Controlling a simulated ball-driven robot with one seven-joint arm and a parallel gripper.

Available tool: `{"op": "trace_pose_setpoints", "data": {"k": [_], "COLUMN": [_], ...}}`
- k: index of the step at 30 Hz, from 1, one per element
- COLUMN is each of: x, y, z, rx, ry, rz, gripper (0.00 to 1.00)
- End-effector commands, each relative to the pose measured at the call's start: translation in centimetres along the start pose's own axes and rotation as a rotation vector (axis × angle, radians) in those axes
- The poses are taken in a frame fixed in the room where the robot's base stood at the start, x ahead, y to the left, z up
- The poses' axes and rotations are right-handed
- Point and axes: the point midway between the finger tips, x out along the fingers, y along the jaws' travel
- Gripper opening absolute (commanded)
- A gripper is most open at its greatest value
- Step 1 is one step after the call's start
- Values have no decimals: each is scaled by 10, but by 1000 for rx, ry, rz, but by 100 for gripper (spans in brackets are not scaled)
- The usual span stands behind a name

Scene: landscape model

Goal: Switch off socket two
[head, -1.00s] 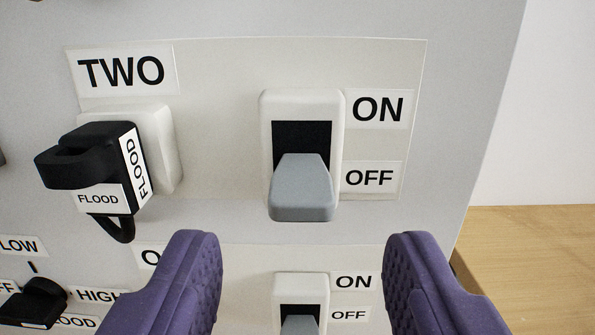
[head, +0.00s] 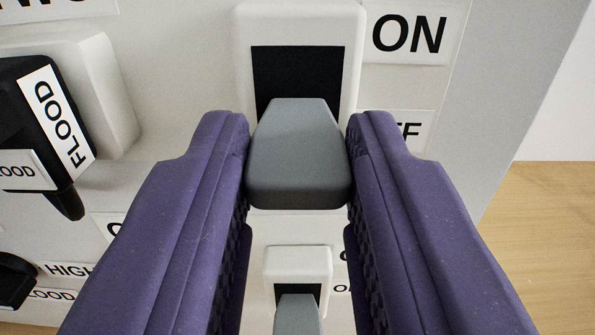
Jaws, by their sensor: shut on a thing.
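Socket two's switch has a white frame (head: 297,22) with a dark opening and a grey lever (head: 298,150) that sticks out toward me. The lever sits low in the opening, beside the OFF label (head: 405,130), which is partly hidden by my right finger. The ON label (head: 408,35) is above it. My gripper (head: 298,135) has its two purple fingers on either side of the lever, shut on it. The TWO label (head: 50,8) is cut off at the top left.
A black FLOOD plug (head: 40,125) sits in a white socket (head: 95,85) at left. A second switch (head: 298,265) is below, between my fingers. A wooden surface (head: 550,230) lies to the right.

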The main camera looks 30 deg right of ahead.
Motion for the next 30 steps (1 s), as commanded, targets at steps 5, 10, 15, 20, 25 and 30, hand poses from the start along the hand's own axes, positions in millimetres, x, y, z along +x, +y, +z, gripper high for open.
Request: {"op": "trace_pose_setpoints", "data": {"k": [5,10,15,20,25,30], "x": [1,4,4,4,4,4], "y": [0,0,0,0,0,0], "z": [19,20,20,20,20,20], "rx": [-4,-4,1,0,0,0], "ry": [159,315,349,348,347,347], "rz": [2,2,-1,-1,-1,0], "gripper": [0,0,0,0,55,55]}}
